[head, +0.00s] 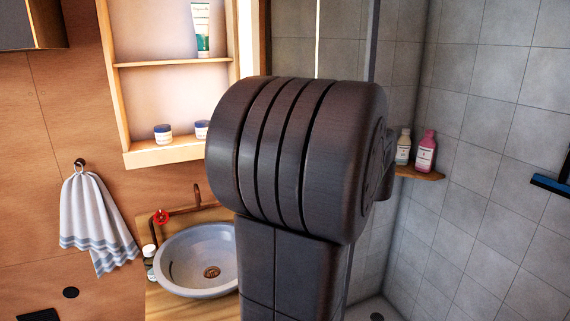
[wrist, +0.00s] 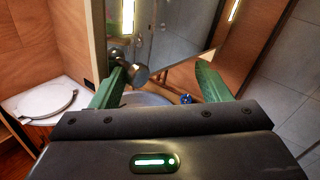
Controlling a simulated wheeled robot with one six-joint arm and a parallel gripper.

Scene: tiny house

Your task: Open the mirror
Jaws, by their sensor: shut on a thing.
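The mirror (wrist: 172,32) is a reflective panel in the upper middle of the wrist view. A round silver knob (wrist: 140,74) sits near its lower left, beside my left finger. My gripper (wrist: 160,82) has its two green fingers on either side of the mirror's lower part, with a gap between them. What exactly they touch is unclear. In the head view a tall reflective panel (head: 343,40), apparently the mirror, stands out right of the open wall cabinet (head: 170,64). My dark arm covers its lower part, and my gripper is hidden there.
The cabinet shelves hold a tube (head: 201,30) and two small jars. Below is a round basin (head: 200,262) with a red-handled tap (head: 160,216). A striped towel (head: 95,220) hangs left. Bottles (head: 425,152) stand on a corner shelf at the right. A toilet (wrist: 45,100) shows at the wrist view's left.

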